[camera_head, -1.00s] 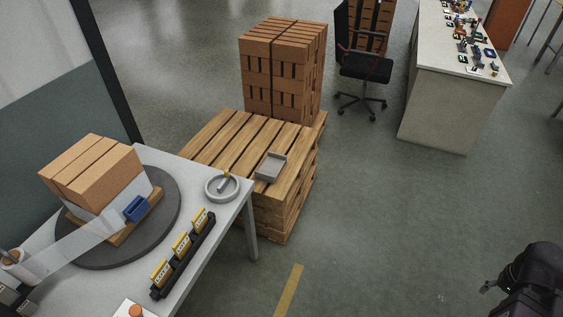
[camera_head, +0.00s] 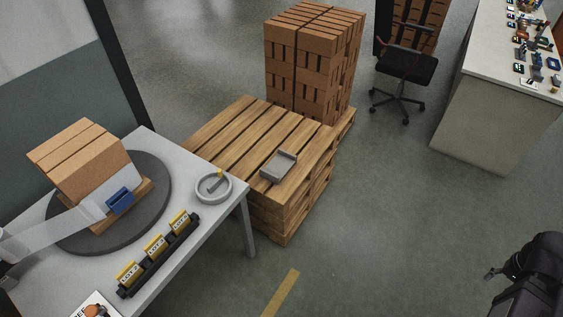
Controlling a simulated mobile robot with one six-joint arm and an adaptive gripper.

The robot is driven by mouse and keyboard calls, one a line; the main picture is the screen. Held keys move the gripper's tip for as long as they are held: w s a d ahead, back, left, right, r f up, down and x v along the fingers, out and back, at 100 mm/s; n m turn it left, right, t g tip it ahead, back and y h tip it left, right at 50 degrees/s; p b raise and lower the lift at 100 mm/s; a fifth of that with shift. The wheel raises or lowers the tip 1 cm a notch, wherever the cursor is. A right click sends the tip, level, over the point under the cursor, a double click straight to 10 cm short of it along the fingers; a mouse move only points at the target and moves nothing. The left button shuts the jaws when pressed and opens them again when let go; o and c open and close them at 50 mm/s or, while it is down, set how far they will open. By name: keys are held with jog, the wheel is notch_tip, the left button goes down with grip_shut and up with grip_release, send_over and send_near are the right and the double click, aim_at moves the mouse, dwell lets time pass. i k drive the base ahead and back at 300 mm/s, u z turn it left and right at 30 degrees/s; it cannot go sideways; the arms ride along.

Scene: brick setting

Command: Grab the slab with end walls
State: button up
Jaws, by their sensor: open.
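The slab with end walls (camera_head: 279,166) is a small grey, tray-like piece with raised ends. It lies on the near right part of the wooden pallet stack (camera_head: 235,139), close to its front edge. My gripper (camera_head: 491,274) shows at the lower right edge of the picture, dark and partly cut off with the arm. It is open and empty, over the floor, well to the right of the slab and apart from it.
A white table (camera_head: 225,212) at the left holds a grey dish (camera_head: 213,188), a black rack with yellow labels (camera_head: 157,255) and a turntable (camera_head: 73,238) with wrapped bricks. A tall brick stack (camera_head: 306,65) stands behind the pallets. An office chair (camera_head: 405,66) stands back right. Floor between is clear.

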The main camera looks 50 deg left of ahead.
aim_at(282, 163)
jog(key=u, duration=0.35)
jog(key=i, duration=0.7)
jog(key=u, duration=0.95)
jog(key=i, duration=0.8)
jog(key=u, duration=0.4)
